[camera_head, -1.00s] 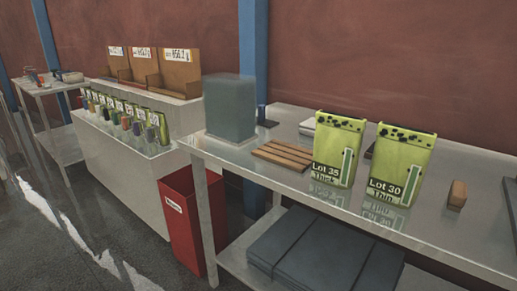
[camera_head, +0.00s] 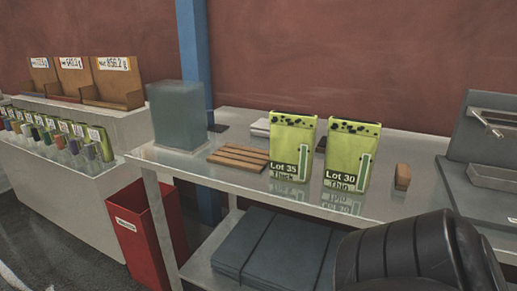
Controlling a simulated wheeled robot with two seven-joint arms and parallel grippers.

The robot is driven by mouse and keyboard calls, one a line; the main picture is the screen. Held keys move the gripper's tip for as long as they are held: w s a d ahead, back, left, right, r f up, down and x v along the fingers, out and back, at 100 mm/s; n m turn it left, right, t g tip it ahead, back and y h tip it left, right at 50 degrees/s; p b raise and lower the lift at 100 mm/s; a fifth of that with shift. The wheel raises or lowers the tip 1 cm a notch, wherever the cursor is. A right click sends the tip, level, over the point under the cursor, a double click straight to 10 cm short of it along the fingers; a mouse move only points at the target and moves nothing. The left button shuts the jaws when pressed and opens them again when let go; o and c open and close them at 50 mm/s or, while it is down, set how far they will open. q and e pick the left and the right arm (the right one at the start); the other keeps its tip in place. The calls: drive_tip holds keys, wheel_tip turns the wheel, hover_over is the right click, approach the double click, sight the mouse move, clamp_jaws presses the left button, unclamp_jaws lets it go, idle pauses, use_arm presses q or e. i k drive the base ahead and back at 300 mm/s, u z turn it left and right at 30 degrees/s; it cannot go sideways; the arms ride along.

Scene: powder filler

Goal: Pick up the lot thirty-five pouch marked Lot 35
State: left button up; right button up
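The pouch marked Lot 35 (camera_head: 291,143) is yellow-green and stands upright on the metal table, with a "Thick" label under its number. A similar pouch marked Lot 30 (camera_head: 350,153), labelled "Thin", stands just to its right, a small gap apart. A black, ribbed part of my own arm shows at the bottom right, in front of the table. Neither of my gripper's fingertips can be seen, and nothing touches the pouches.
The metal table (camera_head: 230,189) also bears a slatted wooden rack (camera_head: 238,158), a grey-green translucent block (camera_head: 179,115), a small brown block (camera_head: 402,177) and a grey machine (camera_head: 487,145). A red bin (camera_head: 140,225) stands left of the table. Small bottles and pouches line a white counter (camera_head: 65,190).

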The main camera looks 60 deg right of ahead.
sight(292, 135)
drive_tip(key=i, duration=1.85)
drive_tip(key=z, duration=2)
